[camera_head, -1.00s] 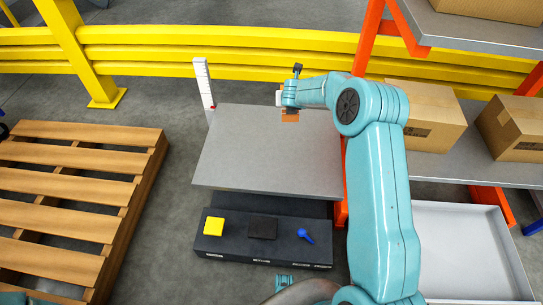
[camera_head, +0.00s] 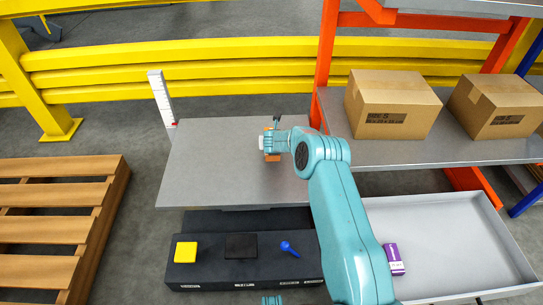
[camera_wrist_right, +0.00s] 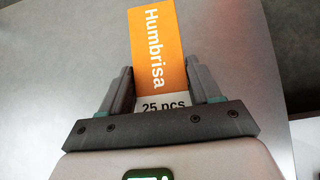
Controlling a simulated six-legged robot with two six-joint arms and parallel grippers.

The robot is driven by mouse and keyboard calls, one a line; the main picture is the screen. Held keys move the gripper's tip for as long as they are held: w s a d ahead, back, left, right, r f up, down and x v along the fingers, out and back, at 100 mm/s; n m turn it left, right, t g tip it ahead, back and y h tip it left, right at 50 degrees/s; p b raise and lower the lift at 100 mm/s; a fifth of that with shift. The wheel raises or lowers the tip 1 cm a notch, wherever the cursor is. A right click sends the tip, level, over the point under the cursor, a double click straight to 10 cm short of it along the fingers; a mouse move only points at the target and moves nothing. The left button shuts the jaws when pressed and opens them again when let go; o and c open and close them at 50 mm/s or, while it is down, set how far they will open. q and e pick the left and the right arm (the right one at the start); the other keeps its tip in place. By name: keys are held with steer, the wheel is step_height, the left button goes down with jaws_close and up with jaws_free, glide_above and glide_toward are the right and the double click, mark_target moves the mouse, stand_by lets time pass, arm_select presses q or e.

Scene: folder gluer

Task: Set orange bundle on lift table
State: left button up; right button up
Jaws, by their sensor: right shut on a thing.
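The orange bundle (camera_head: 271,158) is over the right part of the grey lift table (camera_head: 215,165) in the head view. Its orange label and white lower band show in the right wrist view (camera_wrist_right: 158,50). My right gripper (camera_head: 272,143) is shut on the orange bundle, with a finger on each side of it (camera_wrist_right: 165,88). The gripper hides part of the bundle in the head view. I cannot tell whether the bundle touches the tabletop.
A dark control box (camera_head: 215,268) with a yellow button (camera_head: 186,252) and blue lever (camera_head: 288,247) stands before the table. A white ruler post (camera_head: 160,98) is behind. Right are cardboard boxes (camera_head: 392,105) and a white tray (camera_head: 455,250) holding a purple item (camera_head: 393,259). A pallet (camera_head: 50,230) is left.

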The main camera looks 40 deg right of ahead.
steer(key=shift+f+b, duration=0.9)
steer(key=shift+f, duration=1.25)
steer(key=shift+f, duration=0.15)
steer(key=o, duration=1.1)
steer(key=shift+o, duration=0.2)
